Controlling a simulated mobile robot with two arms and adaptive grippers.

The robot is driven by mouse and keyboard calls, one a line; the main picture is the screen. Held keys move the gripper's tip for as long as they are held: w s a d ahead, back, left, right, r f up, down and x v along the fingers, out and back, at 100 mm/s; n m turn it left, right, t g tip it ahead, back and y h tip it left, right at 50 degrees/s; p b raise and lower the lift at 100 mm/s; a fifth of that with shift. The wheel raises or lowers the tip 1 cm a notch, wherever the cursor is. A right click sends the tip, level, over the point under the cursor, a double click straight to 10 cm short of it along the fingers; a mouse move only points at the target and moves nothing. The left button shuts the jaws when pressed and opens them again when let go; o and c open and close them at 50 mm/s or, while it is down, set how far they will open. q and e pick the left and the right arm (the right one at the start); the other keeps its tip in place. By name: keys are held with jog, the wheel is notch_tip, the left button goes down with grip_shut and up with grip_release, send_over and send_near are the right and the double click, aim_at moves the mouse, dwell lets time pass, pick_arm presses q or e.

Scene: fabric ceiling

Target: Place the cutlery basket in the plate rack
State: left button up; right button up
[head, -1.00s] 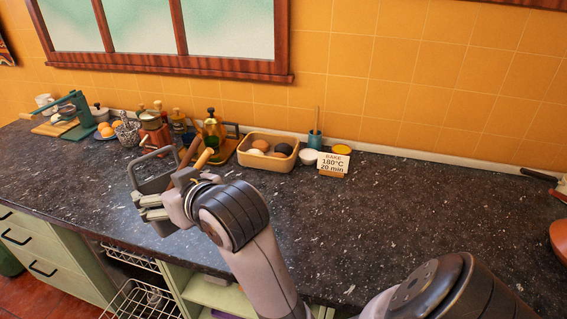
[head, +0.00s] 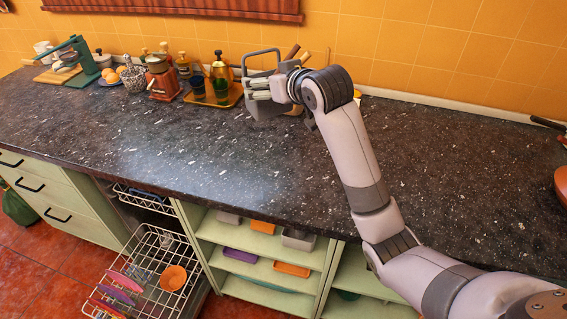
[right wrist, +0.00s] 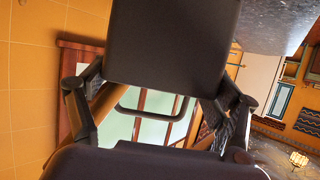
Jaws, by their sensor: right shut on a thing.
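My right gripper (head: 256,89) is shut on the grey cutlery basket (head: 264,109), whose loop handle (head: 262,52) stands above it. Wooden utensil handles stick up beside the gripper. The basket is over the back part of the counter; I cannot tell how high. In the right wrist view its dark body (right wrist: 172,42) fills the top middle between the fingers, and the loop handle shows below it. The wire plate rack (head: 197,262) is pulled out below the counter at lower left. It holds pink and purple plates (head: 122,281) and an orange bowl (head: 173,278). My left gripper is not in view.
The dark counter (head: 190,150) is clear in front. An open green shelf (head: 260,243) is right of the rack. The counter edge lies above the rack.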

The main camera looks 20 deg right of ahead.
jog(key=w, duration=0.1)
jog(key=w+d, duration=0.1)
jog(key=shift+w, duration=0.35)
jog(key=shift+w+f, duration=0.2)
jog(key=shift+f, duration=0.05)
jog(key=shift+f+p, duration=1.15)
jog(key=shift+f, duration=8.6)
jog(key=o, duration=0.8)
jog(key=shift+f, duration=0.2)
jog(key=o, duration=0.4)
jog(key=shift+c, duration=0.2)
jog(key=shift+r, duration=0.1)
